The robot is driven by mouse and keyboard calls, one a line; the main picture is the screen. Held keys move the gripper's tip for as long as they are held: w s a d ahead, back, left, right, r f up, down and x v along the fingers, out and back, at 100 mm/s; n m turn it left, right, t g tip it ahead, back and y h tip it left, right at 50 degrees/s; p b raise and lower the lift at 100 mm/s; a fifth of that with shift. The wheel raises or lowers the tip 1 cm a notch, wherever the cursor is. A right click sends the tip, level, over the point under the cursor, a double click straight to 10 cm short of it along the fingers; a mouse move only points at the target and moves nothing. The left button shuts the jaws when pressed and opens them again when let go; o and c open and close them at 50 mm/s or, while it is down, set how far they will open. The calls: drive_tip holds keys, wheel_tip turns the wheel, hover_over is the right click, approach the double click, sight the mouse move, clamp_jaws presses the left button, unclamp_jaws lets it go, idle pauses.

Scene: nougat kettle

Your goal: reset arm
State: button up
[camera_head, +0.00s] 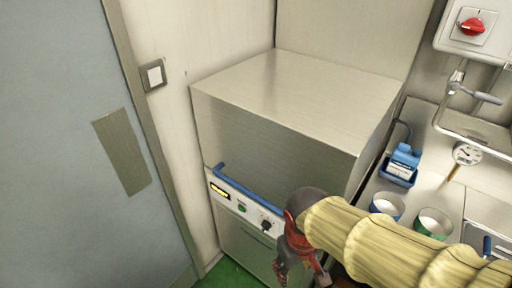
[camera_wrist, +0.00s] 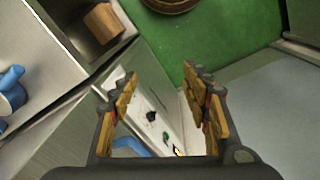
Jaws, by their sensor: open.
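My gripper (camera_head: 300,268) is in front of the steel machine (camera_head: 290,95), near the right end of its control panel. My arm reaches in from the lower right in the head view. In the wrist view my gripper (camera_wrist: 160,92) is open, with its two fingers spread and nothing between the tips. The machine's white control panel (camera_wrist: 150,105) with dark and green knobs shows behind the gap between the fingers. A blue bar handle (camera_head: 248,188) runs along the panel's top, left of my gripper.
A counter on the right holds a blue box (camera_head: 403,163), two round containers (camera_head: 434,223) and a dial gauge (camera_head: 467,154). A grey door (camera_head: 60,140) is at the left. Green floor (camera_wrist: 220,40) is open; a brown round object (camera_wrist: 170,4) shows at its edge.

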drive_tip(key=s+d+r+m+t, duration=0.1)
drive_tip(key=d+r+m+t, duration=0.3)
drive_tip(key=d+r, duration=0.5)
drive_tip(key=shift+s+d+r+m+t, duration=0.2)
drive_tip(key=shift+r+m+t, duration=0.2)
drive_tip(key=shift+r, duration=1.05)
